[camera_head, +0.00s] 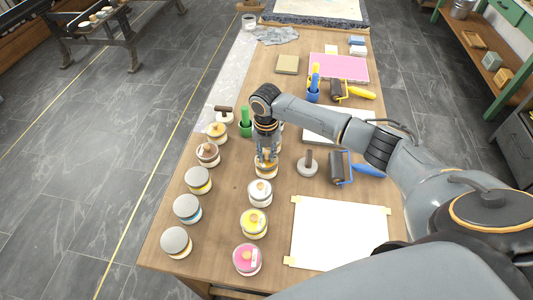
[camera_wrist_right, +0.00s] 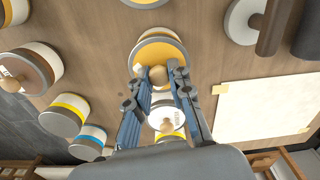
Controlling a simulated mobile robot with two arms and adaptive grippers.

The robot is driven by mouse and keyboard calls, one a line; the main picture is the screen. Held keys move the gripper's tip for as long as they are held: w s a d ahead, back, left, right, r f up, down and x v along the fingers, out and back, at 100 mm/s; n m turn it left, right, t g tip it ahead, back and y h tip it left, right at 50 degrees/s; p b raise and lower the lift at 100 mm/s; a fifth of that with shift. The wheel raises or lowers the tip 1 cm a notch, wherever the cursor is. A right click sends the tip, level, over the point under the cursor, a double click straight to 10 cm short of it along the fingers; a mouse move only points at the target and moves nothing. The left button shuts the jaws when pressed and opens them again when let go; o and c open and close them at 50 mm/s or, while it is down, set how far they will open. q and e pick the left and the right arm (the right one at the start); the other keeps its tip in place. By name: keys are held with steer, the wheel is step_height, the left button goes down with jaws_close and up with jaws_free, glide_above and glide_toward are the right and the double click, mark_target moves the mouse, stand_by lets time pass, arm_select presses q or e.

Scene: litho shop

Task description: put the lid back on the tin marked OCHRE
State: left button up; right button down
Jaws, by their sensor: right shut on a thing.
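My right gripper (camera_head: 266,160) points straight down over a tin (camera_head: 265,173) in the middle row. In the right wrist view the gripper (camera_wrist_right: 161,82) is shut on the round wooden knob (camera_wrist_right: 158,75) of an ochre-yellow lid (camera_wrist_right: 160,52). I cannot tell whether the lid is seated or slightly above the rim. No OCHRE marking is readable. My left gripper is not in view.
Tins with white (camera_head: 260,187), yellow (camera_head: 254,217) and pink lids (camera_head: 247,256) stand close in front. Grey-topped tins (camera_head: 187,206) form a row to the left. A muller (camera_head: 308,166), roller (camera_head: 341,167) and white sheet (camera_head: 340,232) lie right.

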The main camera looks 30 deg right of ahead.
stand_by(0.6)
steer(key=c, duration=1.1)
jaws_free()
steer(key=o, duration=0.5)
steer(key=shift+c, duration=0.2)
steer(key=shift+r+p, duration=0.1)
steer(key=shift+p, duration=0.25)
steer(key=shift+r+p, duration=3.35)
steer(key=shift+r, duration=0.05)
